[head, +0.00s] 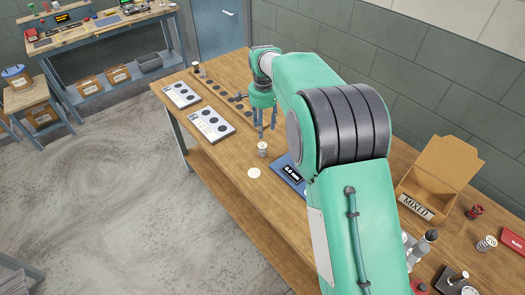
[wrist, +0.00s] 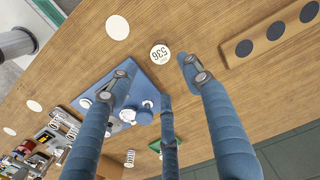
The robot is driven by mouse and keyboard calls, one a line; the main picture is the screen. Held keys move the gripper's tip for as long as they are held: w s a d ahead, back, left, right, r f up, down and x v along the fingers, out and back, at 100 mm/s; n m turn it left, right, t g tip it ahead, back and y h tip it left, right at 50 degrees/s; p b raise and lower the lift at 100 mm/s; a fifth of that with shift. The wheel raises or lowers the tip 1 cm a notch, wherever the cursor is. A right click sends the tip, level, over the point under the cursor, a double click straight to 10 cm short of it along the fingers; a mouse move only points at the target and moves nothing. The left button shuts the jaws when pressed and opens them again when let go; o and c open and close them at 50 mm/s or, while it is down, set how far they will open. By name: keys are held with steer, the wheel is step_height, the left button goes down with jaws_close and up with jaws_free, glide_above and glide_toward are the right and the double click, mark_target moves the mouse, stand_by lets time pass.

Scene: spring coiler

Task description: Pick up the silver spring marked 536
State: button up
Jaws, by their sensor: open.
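A small silver spring with a pale top (head: 262,149) stands upright on the wooden bench, just in front of my gripper in the head view. In the wrist view a round white label reading 536 (wrist: 160,53) faces the camera; the coils under it cannot be made out. My gripper (head: 262,133) points down over the bench with its fingers spread and nothing between them. In the wrist view the label lies just beyond the gap between my fingertips (wrist: 157,66), and no finger visibly touches it.
A blue gauge plate reading 0.0 mm (head: 291,171) lies close to the spring. A flat white disc (head: 253,172) is in front. A wooden strip with dark round spots (wrist: 270,35) lies to the right in the wrist view. A MIXED box (head: 440,180) and other springs (head: 487,243) stand further right.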

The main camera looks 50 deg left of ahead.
mark_target(262, 145)
step_height(262, 145, down, 8)
steer(key=shift+r+b, duration=0.15)
steer(key=shift+b, duration=0.45)
steer(key=shift+s+a+f+b, duration=0.1)
steer(key=shift+f+b, duration=0.7)
steer(key=shift+f, duration=1.8)
steer(key=shift+c, duration=0.3)
jaws_close()
